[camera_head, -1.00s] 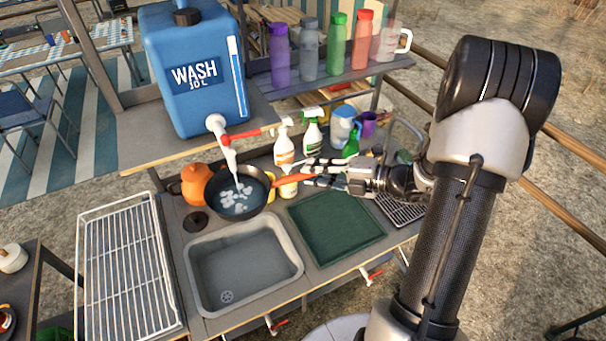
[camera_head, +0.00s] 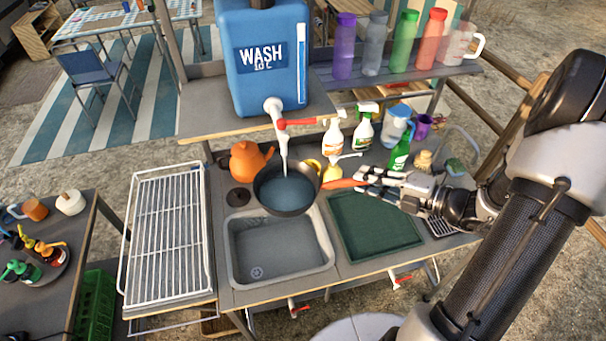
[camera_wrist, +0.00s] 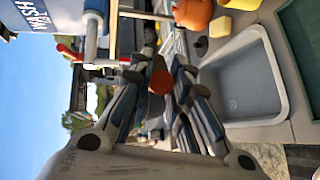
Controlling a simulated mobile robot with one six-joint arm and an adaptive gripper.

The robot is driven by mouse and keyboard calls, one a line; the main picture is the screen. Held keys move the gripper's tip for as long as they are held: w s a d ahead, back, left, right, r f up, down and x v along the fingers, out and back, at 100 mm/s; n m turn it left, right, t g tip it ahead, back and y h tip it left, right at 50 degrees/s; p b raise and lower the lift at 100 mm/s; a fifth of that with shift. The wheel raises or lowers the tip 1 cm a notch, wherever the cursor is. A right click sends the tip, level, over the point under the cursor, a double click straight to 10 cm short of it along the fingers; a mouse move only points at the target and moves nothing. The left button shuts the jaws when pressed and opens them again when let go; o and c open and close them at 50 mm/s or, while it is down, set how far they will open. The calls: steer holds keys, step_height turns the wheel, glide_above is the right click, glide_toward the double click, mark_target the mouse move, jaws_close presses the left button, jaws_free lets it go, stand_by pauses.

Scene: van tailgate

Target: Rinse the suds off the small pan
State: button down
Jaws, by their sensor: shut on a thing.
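The small dark pan (camera_head: 287,192) is held level under the spout of the blue wash-water container (camera_head: 262,85). A pale stream (camera_head: 285,166) runs from the white tap into it. Its inside looks blue-grey and wet, with no white suds patches that I can make out. My gripper (camera_head: 362,184) is shut on the pan's orange handle (camera_head: 341,184), to the right of the pan. In the wrist view the handle's orange end (camera_wrist: 160,83) sits between my fingers. The tap's red lever (camera_head: 300,122) points right.
The grey sink (camera_head: 280,270) lies in front of the pan, with a green mat (camera_head: 375,228) at its right. An orange kettle (camera_head: 250,160) and spray bottles (camera_head: 333,138) stand close behind. A white wire rack (camera_head: 168,235) at the left is empty.

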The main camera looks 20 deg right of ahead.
steer(key=shift+s+a+p, duration=0.15)
steer(key=shift+s+p, duration=0.15)
steer(key=shift+s, duration=0.8)
steer(key=shift+s+a+p, duration=0.1)
steer(key=shift+s+p, duration=0.15)
steer(key=shift+s, duration=0.8)
steer(key=s+r+p, duration=0.4)
steer(key=s+p, duration=0.1)
steer(key=shift+a, duration=0.25)
stand_by(0.5)
